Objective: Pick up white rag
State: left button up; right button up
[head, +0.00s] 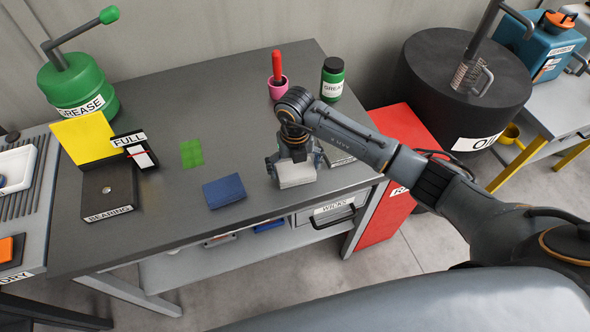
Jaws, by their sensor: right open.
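The white rag (296,174) is a folded whitish block on the dark grey table (170,220), near its front edge at the right. My right gripper (292,168) points down over the rag, with its open fingers at the rag's sides. I cannot tell whether the fingers touch it. The gripper body hides the rag's back part. My left gripper is not in view.
A blue folded cloth (224,191) and a green patch (191,153) lie left of the rag. A pink cup (278,88) and a grease jar (332,80) stand behind my arm. A bearing box (108,190) is at left. A red cabinet (385,215) stands at right.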

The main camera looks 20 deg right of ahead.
aim_at(294, 169)
jog(key=c, duration=0.8)
jog(key=shift+r, duration=0.15)
jog(key=shift+r+b, duration=0.2)
jog(key=shift+b, duration=0.15)
notch_tip(294, 169, up, 2)
jog(key=shift+a+r+b, duration=0.1)
jog(key=shift+r+b, duration=0.15)
jog(key=shift+b, duration=0.65)
jog(key=a+r, duration=0.1)
jog(key=r, duration=0.1)
jog(key=s+a+r+b, duration=0.1)
jog(key=a+r, duration=0.1)
jog(key=s+a+r+b, duration=0.1)
jog(key=r, duration=0.1)
jog(key=shift+a, duration=0.3)
jog(key=s+a+r, duration=0.1)
jog(key=a, duration=0.1)
jog(key=s+a+r+b, duration=0.1)
jog(key=a, duration=0.2)
jog(key=s+a+r, duration=0.2)
jog(key=a, duration=0.1)
